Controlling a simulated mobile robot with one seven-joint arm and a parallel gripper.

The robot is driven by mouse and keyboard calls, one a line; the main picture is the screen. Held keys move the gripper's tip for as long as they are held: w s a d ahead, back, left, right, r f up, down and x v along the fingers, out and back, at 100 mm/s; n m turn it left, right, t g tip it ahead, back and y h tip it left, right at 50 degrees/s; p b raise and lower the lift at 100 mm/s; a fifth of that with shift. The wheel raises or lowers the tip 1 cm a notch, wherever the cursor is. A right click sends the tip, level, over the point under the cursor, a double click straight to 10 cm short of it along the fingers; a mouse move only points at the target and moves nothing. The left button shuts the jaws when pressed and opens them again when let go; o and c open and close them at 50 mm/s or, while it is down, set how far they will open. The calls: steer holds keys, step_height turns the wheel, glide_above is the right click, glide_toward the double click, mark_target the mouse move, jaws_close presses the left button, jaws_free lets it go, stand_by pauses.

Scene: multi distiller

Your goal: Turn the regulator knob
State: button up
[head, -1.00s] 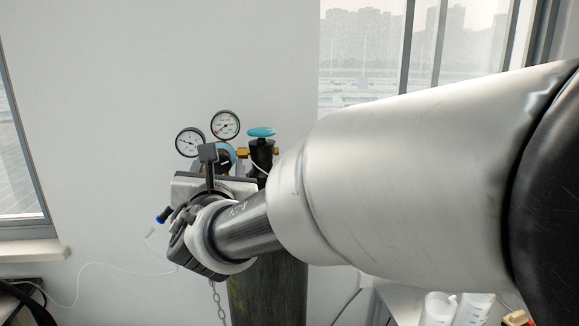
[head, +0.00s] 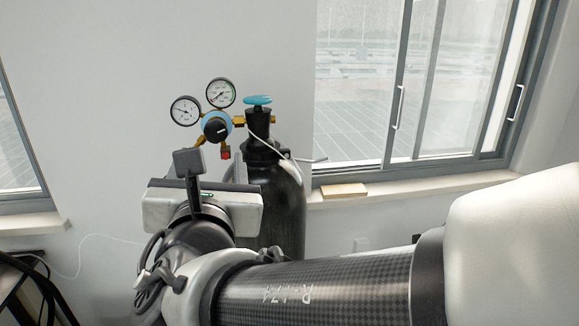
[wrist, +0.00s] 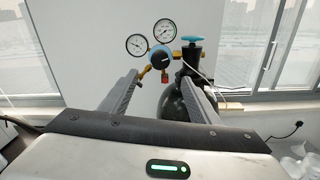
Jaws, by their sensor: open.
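The regulator has a round black knob (head: 213,128) with a white mark, set in a blue ring on a brass body. Two white dial gauges (head: 186,110) stand above it. In the wrist view the knob (wrist: 161,58) lies ahead, in line with the gap between the fingers. My gripper (wrist: 155,84) is open and empty, its two grey fingers spread below and to either side of the regulator. It appears short of the knob and touches nothing. In the head view my wrist hides most of the fingers.
A black gas cylinder (head: 283,185) with a blue-green valve handle (head: 257,100) stands right of the regulator. A white tube crosses from the valve. A windowsill (head: 400,193) with a small wooden block (head: 345,190) is at the right. The wall behind is bare.

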steer(key=shift+v, duration=2.25)
steer(key=w+d+f+m+g+h+p, duration=0.15)
steer(key=d+m+g+h, duration=0.3)
steer(key=d+m, duration=0.65)
steer(key=d+f+m+g+h+p, duration=0.3)
steer(key=d+m+h, duration=0.4)
steer(key=d, duration=0.7)
steer(key=s+d+m+g+y+p, duration=0.2)
steer(key=s+m+g+y+p, duration=0.2)
steer(key=m, duration=1.4)
steer(key=s+y, duration=0.3)
steer(key=s, duration=0.1)
steer(key=shift+s+d+f+m, duration=0.3)
steer(key=shift+f+m, duration=0.1)
